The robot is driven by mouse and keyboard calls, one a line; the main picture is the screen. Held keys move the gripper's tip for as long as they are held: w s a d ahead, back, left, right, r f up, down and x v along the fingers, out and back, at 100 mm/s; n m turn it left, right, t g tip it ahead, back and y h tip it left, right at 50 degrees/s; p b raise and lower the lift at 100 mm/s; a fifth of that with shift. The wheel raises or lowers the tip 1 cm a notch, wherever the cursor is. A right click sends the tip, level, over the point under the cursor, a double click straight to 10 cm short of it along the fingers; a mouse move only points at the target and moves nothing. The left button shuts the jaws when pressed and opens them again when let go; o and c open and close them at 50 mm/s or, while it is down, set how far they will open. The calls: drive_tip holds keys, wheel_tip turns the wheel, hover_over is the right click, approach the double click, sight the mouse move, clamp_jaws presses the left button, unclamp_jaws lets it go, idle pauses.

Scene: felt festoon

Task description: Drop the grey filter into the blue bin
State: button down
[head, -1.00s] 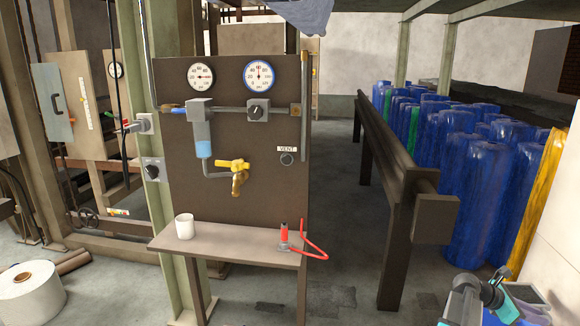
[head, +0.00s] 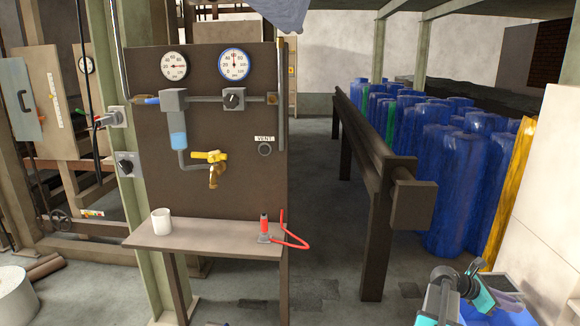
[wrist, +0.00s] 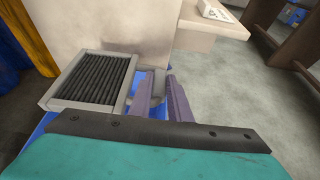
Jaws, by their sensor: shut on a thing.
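The grey filter (wrist: 93,78) shows in the wrist view as a light grey frame around dark pleats, left of my purple fingers. My gripper (wrist: 160,88) is shut on a grey part at its right side; the exact contact is partly hidden. Blue surfaces show below the filter and behind the fingers; they may be the blue bin (wrist: 42,126), mostly hidden by the filter and my wrist. In the head view my teal gripper (head: 484,296) is at the lower right, with a dark flat piece beside it, probably the filter.
A pale block (head: 545,235) stands close at the right. A dark rail (head: 372,150) with posts runs back before blue wrapped rolls (head: 455,190). A gauge panel (head: 210,130) and a shelf (head: 205,236) with a white mug (head: 161,221) stand left. Floor between is clear.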

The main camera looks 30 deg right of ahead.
drive_tip(key=shift+f+b, duration=0.95)
drive_tip(key=shift+f, duration=0.15)
drive_tip(key=c, duration=1.6)
unclamp_jaws()
drive_tip(key=shift+o, duration=0.2)
drive_tip(key=p+v, duration=0.2)
drive_tip(key=v, duration=1.2)
drive_tip(key=shift+f, duration=0.15)
